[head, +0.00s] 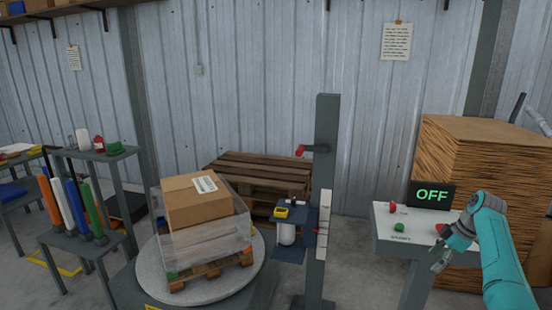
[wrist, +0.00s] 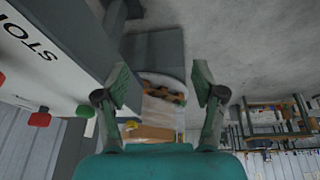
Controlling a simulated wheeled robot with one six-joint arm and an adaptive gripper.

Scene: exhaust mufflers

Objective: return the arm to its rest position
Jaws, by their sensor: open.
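My teal arm comes in from the lower right of the head view. My gripper (head: 438,264) hangs at its end, in front of the white control panel (head: 408,237) and pointing down and to the left. In the wrist view my gripper (wrist: 160,78) shows two fingers spread wide apart with nothing between them. The wrist view looks upside down past the fingers to the pallet load. The panel's red button (head: 440,228) is close to the arm and partly hidden by it.
A wrapped box (head: 197,201) on a pallet stands on a round turntable (head: 259,262). A grey post (head: 325,180) with a film carriage (head: 290,215) stands between it and the panel. A display (head: 432,195) reads OFF. A wooden crate (head: 480,150) stands behind the arm.

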